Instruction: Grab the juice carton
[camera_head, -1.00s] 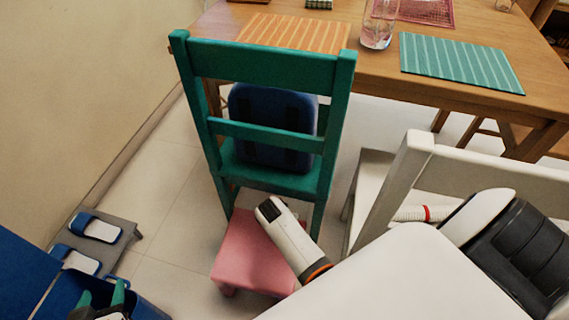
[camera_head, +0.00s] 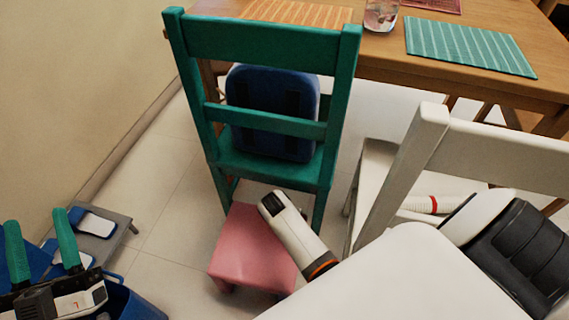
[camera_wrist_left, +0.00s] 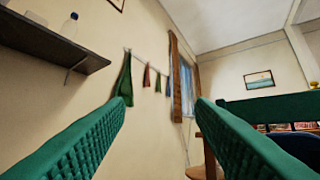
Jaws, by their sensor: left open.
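I see no juice carton in either view. My left gripper (camera_head: 37,219) is at the lower left of the head view, beside the blue bin. Its two green fingers are apart with nothing between them. In the left wrist view the same gripper (camera_wrist_left: 160,104) has its fingers wide open toward the far wall.
A teal chair (camera_head: 262,42) with a blue cushion (camera_head: 272,87) stands before the wooden table (camera_head: 390,62). A pink stool (camera_head: 248,248) and white chair (camera_head: 500,152) are nearby. A blue bin (camera_head: 135,303) and grey rack (camera_head: 108,243) are left. A wall shelf (camera_wrist_left: 45,45) holds a bottle.

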